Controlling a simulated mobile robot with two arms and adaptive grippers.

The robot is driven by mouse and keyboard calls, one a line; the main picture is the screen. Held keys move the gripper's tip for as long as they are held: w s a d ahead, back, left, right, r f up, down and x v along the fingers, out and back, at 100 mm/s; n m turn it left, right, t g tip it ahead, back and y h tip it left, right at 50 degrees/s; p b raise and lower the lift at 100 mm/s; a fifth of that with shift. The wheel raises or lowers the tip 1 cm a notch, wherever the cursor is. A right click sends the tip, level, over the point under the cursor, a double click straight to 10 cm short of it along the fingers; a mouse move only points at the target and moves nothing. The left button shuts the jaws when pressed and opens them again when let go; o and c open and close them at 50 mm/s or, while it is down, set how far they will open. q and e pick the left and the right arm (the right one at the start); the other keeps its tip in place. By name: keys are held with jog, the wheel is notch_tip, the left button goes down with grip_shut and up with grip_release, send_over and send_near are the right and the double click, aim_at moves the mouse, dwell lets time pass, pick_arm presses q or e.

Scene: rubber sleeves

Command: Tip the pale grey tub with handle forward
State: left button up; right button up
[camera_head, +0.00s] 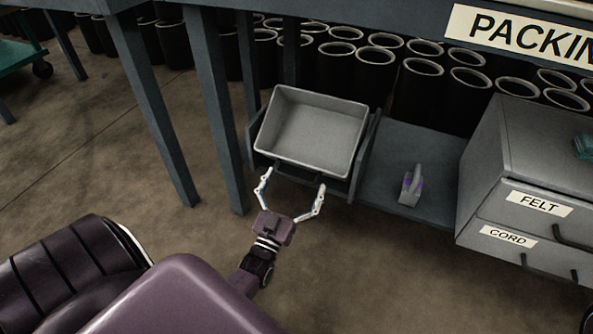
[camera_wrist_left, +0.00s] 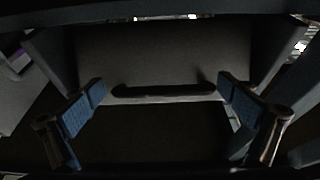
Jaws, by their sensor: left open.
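The pale grey tub (camera_head: 312,131) sits tilted in a dark frame under the bench, its open top facing up and toward me. A dark handle runs along its lower front edge, and it also shows as a dark bar (camera_wrist_left: 163,90) in the left wrist view. My left gripper (camera_head: 293,188) is open just in front of the tub, its fingers spread to either side of the handle. In the left wrist view the fingertips (camera_wrist_left: 161,92) stand left and right of the bar, apart from each other. My right gripper is not in view.
Grey drawers labelled FELT and CORD (camera_head: 520,190) stand further right. Bench legs (camera_head: 160,110) rise at the left. Several black sleeves (camera_head: 415,85) stand behind.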

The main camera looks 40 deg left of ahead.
pick_arm(q)
notch_tip(320, 180, up, 10)
jog(key=shift+f, duration=0.1)
dwell(0.4)
